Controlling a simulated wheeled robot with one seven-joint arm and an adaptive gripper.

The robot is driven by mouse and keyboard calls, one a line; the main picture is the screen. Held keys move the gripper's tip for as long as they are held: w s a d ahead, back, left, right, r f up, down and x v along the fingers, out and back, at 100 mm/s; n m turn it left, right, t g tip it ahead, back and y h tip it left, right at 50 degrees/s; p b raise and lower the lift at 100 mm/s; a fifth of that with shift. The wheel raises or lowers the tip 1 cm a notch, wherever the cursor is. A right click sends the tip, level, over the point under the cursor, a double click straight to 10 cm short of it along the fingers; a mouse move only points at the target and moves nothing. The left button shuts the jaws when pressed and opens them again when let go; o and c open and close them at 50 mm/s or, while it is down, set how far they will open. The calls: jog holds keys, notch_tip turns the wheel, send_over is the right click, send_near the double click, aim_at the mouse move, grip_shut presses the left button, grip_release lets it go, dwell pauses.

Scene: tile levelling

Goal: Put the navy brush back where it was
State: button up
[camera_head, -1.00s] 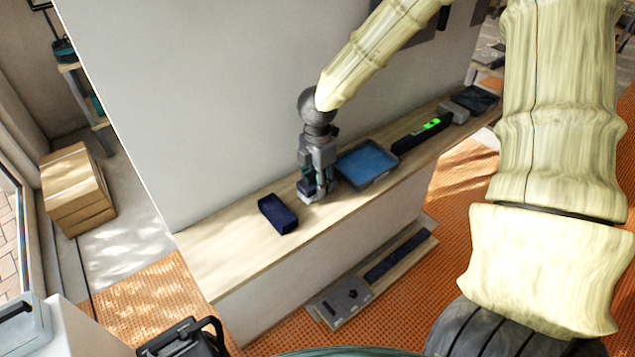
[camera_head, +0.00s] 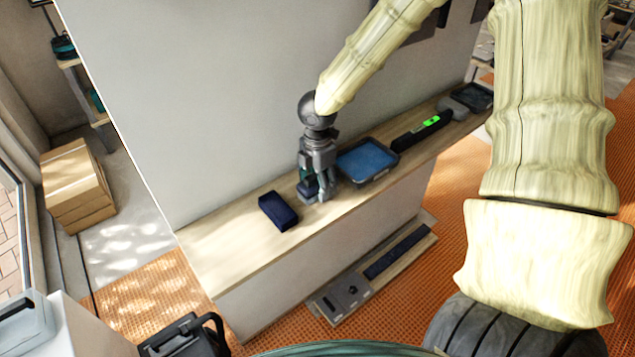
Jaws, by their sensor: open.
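My gripper (camera_head: 318,194) points down at the wooden ledge, just left of the blue tray (camera_head: 367,161). Its fingers are apart. A small dark navy-grey thing (camera_head: 306,190) stands on the ledge at the fingers and is partly hidden by them; it may be the navy brush, but it is too small to tell. A navy block-shaped thing (camera_head: 278,211) lies on the ledge to the left of the gripper, apart from it.
The wooden ledge (camera_head: 225,250) runs along a grey wall, with bare room at its left end. A dark level with a green window (camera_head: 422,132) lies right of the tray. Below, a low board (camera_head: 376,272) holds grey and dark things. Cardboard boxes (camera_head: 75,187) stand far left.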

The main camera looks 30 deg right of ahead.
aim_at(317, 174)
jog(key=shift+r+b, duration=1)
jog(key=shift+r, duration=4.95)
jog(key=shift+a, duration=0.1)
